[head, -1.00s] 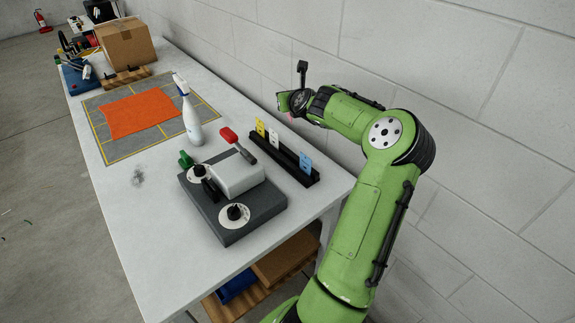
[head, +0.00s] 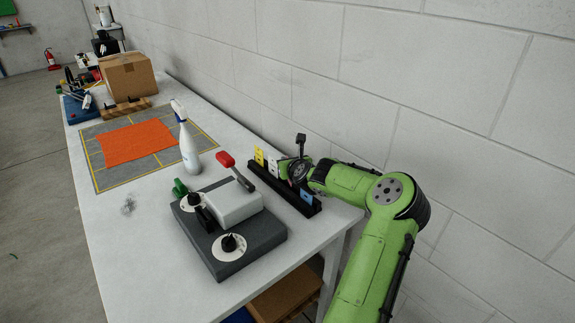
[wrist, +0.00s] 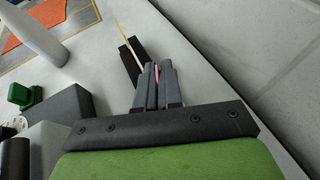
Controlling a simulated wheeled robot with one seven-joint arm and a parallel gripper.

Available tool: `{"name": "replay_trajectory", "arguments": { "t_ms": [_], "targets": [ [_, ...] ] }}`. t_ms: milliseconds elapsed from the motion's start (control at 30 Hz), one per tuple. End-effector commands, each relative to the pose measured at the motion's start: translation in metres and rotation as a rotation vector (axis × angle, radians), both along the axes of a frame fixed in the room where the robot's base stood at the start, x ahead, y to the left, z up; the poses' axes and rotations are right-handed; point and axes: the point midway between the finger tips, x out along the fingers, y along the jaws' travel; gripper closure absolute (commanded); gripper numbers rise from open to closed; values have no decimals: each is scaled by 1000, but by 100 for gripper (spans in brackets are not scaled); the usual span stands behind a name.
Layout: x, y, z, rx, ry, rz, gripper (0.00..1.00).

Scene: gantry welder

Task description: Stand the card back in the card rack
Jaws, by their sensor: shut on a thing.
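The black card rack (head: 290,198) stands on the bench near the wall. It holds a yellow card (head: 259,156), a white card (head: 273,166) and a blue card (head: 306,195). My gripper (head: 296,180) is down at the rack, between the white and blue cards. In the wrist view my gripper (wrist: 158,72) is shut on a thin pink-red card (wrist: 157,70), seen edge-on over the rack (wrist: 129,62). The held card is hidden in the head view. I cannot tell whether its lower edge is in a slot.
A grey control box (head: 232,232) with knobs and a red-handled lever (head: 238,172) stands close in front of the rack. The wall is close behind the rack.

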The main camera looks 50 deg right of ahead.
Motion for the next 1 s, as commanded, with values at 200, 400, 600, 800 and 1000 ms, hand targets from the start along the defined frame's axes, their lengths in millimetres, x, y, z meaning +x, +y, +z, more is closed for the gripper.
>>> {"name": "replay_trajectory", "arguments": {
  "t_ms": [200, 400, 600, 800, 1000],
  "targets": [
    [0, 0, -1, -1, 1, 0, 100],
    [0, 0, -7, -1, 1, 0, 100],
    [0, 0, -9, -1, -1, 1, 82],
    [0, 0, -9, -1, 1, 0, 69],
    [0, 0, -5, -1, 0, 0, 69]
  ]
}}
